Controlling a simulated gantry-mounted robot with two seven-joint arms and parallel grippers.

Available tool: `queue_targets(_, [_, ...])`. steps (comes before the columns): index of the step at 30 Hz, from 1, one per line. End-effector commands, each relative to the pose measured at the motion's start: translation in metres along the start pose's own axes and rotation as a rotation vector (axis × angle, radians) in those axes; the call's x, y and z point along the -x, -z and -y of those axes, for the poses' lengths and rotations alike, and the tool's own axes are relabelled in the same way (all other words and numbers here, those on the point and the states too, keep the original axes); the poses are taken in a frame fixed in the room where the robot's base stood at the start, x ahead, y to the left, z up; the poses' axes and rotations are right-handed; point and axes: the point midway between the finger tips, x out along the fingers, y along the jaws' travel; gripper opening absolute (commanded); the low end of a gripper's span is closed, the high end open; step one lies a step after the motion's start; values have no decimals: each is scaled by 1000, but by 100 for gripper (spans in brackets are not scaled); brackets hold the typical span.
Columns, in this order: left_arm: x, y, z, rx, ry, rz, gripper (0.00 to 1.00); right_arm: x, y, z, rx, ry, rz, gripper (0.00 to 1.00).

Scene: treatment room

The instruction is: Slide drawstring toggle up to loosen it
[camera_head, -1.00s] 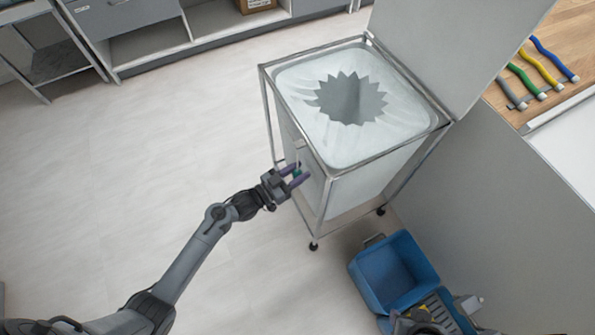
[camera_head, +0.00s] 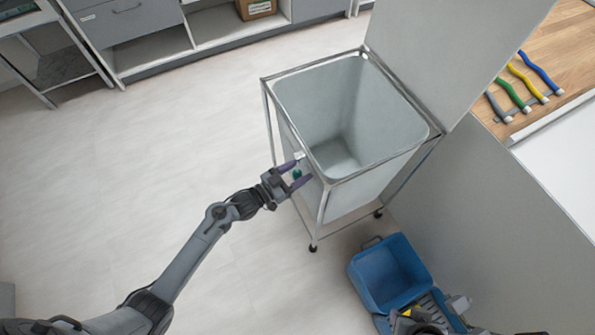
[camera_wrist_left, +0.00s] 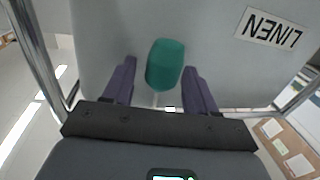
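The green drawstring toggle (camera_head: 297,174) is at the front left side of the linen hamper (camera_head: 392,158), below its rim. In the left wrist view the toggle (camera_wrist_left: 165,65) is a green cylinder with a short pale cord below it, in front of the grey hamper wall. My left gripper (camera_head: 299,171) is open, its two purple fingers on either side of the toggle. In the left wrist view a gap shows between the toggle and the left finger; contact on the right is unclear. The hamper's mouth is wide open.
A label reading LINEN (camera_wrist_left: 269,28) is on the hamper wall. The hamper's metal frame (camera_head: 268,110) and raised lid (camera_head: 450,50) are close by. A blue bucket (camera_head: 385,275) stands at lower right. Colored straps (camera_head: 525,82) lie on a wooden counter. The floor at left is clear.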

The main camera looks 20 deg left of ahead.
Motion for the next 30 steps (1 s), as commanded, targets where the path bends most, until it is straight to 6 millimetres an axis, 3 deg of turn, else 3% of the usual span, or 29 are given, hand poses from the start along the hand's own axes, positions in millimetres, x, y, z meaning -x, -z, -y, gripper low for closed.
queue_targets(10, [12, -2, 0, 1, 2, 6, 57, 5, 2, 1, -5, 4, -1, 43])
queue_targets(24, [87, 1, 0, 0, 1, 4, 57, 26, 8, -1, 0, 1, 0, 43])
queue_targets(30, [105, 0, 0, 0, 0, 2, 57, 29, 9, -2, 5, -3, 0, 43])
